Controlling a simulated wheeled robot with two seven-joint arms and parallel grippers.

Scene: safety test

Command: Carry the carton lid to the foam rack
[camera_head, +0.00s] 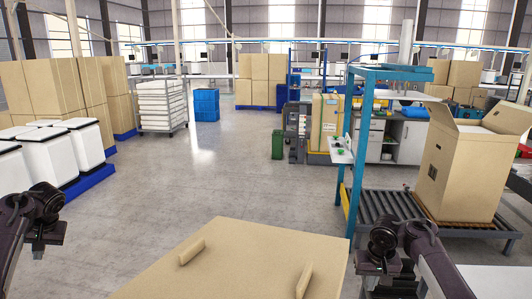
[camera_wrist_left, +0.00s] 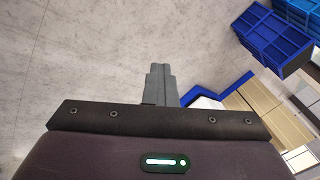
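The carton lid (camera_head: 235,262), a flat brown board with two raised handle strips (camera_head: 192,251), lies at the bottom centre of the head view; its near edge is cut off and what bears it is hidden. A wheeled rack stacked with white slabs (camera_head: 160,105), which looks like the foam rack, stands at the back left. My left gripper (camera_head: 40,248) is left of the lid, apart from it; in the left wrist view its fingers (camera_wrist_left: 160,84) are together with nothing visible between them. My right gripper (camera_head: 385,278) is beside the lid's right edge; its dark fingers are unclear.
A tall open carton (camera_head: 458,170) stands on a roller conveyor (camera_head: 390,206) at right, beside a blue frame (camera_head: 356,150). White bins (camera_head: 75,145) on a blue pallet (camera_head: 88,180) stand at left. The grey floor (camera_head: 225,170) between is clear. A green bin (camera_head: 278,144) stands further back.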

